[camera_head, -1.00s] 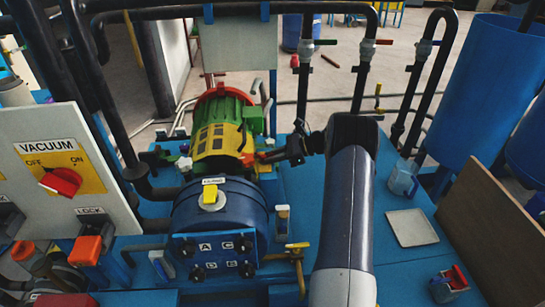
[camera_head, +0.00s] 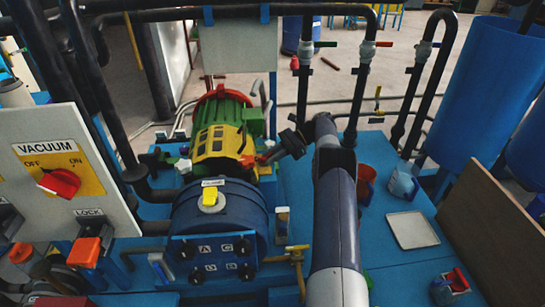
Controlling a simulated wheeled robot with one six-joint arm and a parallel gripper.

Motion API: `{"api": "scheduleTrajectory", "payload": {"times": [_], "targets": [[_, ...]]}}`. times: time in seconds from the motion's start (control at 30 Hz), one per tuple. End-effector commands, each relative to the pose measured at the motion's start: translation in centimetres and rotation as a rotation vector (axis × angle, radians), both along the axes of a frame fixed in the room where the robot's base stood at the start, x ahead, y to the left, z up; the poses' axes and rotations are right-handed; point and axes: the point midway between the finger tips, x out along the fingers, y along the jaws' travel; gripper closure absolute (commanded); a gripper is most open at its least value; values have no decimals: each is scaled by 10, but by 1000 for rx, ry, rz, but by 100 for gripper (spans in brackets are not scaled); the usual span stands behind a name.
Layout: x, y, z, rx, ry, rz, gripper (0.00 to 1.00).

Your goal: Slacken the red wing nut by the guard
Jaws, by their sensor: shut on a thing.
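Small red parts (camera_head: 249,161) show at the guard's right side, by the tip of my gripper (camera_head: 270,156). I take the red wing nut to be there, but its shape is too small and partly hidden to make out. My gripper reaches in from the right, tilted down to the left, and is shut on it. The fingertips are hard to see at this size.
The blue drum (camera_head: 220,213) with a yellow-topped cap stands in front of the guard. A green box (camera_head: 254,121) sits behind my gripper. A red container (camera_head: 367,184), a blue-and-white jug (camera_head: 403,184) and a grey tray (camera_head: 412,230) are right of my arm. A vacuum panel (camera_head: 60,150) stands at left.

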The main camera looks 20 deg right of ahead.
Motion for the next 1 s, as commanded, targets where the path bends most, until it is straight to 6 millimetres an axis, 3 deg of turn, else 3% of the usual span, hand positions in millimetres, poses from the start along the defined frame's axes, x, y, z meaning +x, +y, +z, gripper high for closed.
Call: {"api": "scheduleTrajectory", "payload": {"times": [0.67,0.7,0.93,1.0], "targets": [[1,1,1,2,0,29,100],[1,1,1,2,0,29,79],[1,0,0,1,0,28,61],[1,0,0,1,0,28,60]]}}
